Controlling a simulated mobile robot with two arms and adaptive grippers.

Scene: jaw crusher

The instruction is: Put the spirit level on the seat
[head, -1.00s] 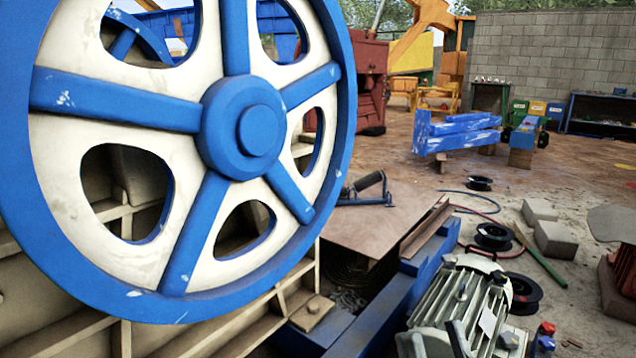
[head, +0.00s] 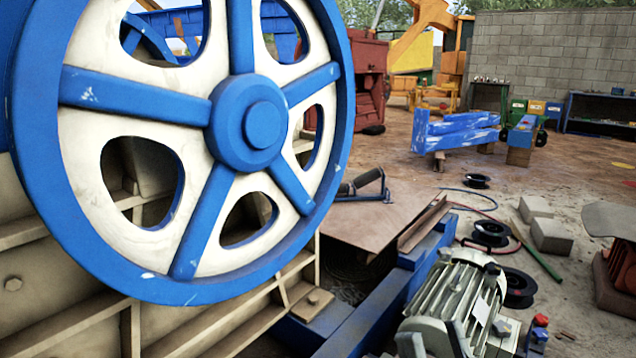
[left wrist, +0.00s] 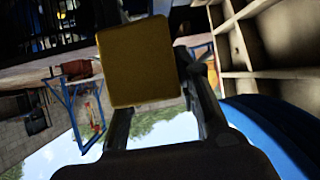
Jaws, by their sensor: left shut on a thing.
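In the left wrist view a plain yellow-brown block-shaped end, which looks like the spirit level (left wrist: 141,64), sits between the dark fingers of my left gripper (left wrist: 160,100). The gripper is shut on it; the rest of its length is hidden. Neither shows in the head view. My right gripper (head: 492,335) is partly in view at the bottom of the head view, in front of the grey motor. Its dark fingers look apart, with nothing seen between them. I cannot pick out the seat with certainty in either view.
The blue and white flywheel (head: 250,125) and cream ribbed crusher frame (head: 55,290) fill the left. A grey motor (head: 455,295) stands by a blue beam (head: 385,305). A brown sheet (head: 385,222) lies beyond. Cable reels (head: 490,233) and blocks (head: 552,235) clutter the right floor.

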